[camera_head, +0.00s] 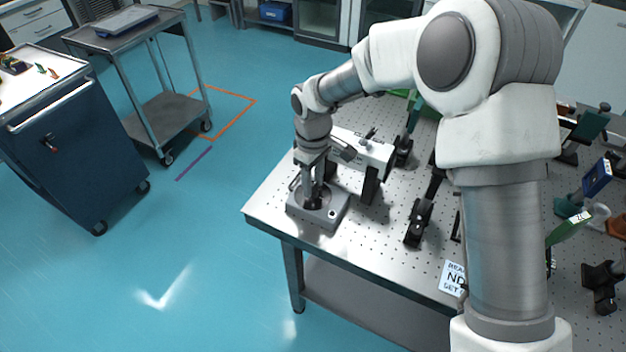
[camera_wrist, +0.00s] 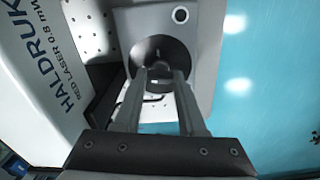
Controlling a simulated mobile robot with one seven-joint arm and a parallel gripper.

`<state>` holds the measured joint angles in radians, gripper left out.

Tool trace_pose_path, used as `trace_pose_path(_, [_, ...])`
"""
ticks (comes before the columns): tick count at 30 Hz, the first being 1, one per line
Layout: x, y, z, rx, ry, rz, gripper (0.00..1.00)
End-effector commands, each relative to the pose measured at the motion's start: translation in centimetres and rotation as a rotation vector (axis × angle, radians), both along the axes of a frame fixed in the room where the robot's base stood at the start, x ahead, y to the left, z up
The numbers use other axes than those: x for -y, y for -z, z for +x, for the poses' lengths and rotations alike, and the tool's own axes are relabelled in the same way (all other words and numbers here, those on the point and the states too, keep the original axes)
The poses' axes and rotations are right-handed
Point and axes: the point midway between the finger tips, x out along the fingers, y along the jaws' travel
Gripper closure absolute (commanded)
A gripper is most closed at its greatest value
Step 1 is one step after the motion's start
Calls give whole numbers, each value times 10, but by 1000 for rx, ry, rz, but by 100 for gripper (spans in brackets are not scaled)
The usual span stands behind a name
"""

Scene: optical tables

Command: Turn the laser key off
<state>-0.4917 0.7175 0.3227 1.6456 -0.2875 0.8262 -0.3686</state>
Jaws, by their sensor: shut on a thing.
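The laser key sits in the round dark recess of a grey key box (camera_head: 327,217) at the near left corner of the optical table. My gripper (camera_head: 313,203) points down into this recess. In the wrist view my gripper (camera_wrist: 158,76) is shut on the key (camera_wrist: 157,55), of which only a small dark part shows between the fingertips. The key's turn position cannot be told. The key box (camera_wrist: 200,50) also has a small round ringed feature at one corner. The white laser housing (camera_wrist: 45,70), lettered "HALDRUK RED LASER", lies beside the box.
The perforated optical table (camera_head: 270,205) carries several black mounts (camera_head: 418,222) right of the key box. A sign (camera_head: 453,277) lies near the front edge.

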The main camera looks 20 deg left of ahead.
Motion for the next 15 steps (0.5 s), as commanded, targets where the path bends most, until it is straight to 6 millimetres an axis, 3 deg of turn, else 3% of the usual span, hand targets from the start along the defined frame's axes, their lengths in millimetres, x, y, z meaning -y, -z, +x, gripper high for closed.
trace_pose_path(15, [-1, -1, 1, 3, -189, 2, 100])
